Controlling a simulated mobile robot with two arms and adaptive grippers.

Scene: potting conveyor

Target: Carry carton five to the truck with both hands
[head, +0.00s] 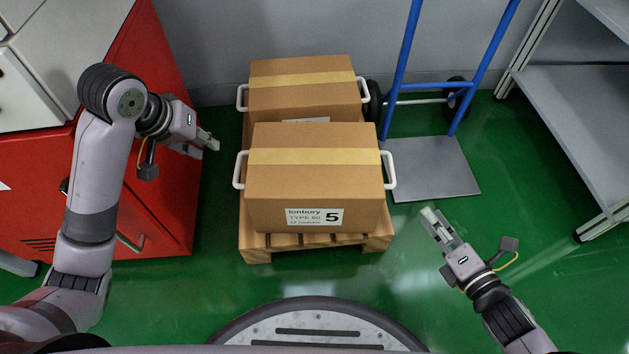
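Carton five (315,187) is a brown box with a tan tape strip, a label reading 5 and a white handle on each side. It stands at the front of a wooden pallet (316,241). My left gripper (214,145) is left of the carton, beyond its left handle (239,169) and apart from it. My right gripper (430,214) is right of the carton, below its right handle (389,169) and apart from it. Both grippers hold nothing that I can see. The hand truck (430,168) has blue rails and a grey plate, to the right of the pallet.
A second brown carton (302,88) with white handles stands behind carton five. A red cabinet (166,190) is at the left. Grey shelving (575,110) is at the right. Green floor (420,290) is clear in front of the pallet and truck.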

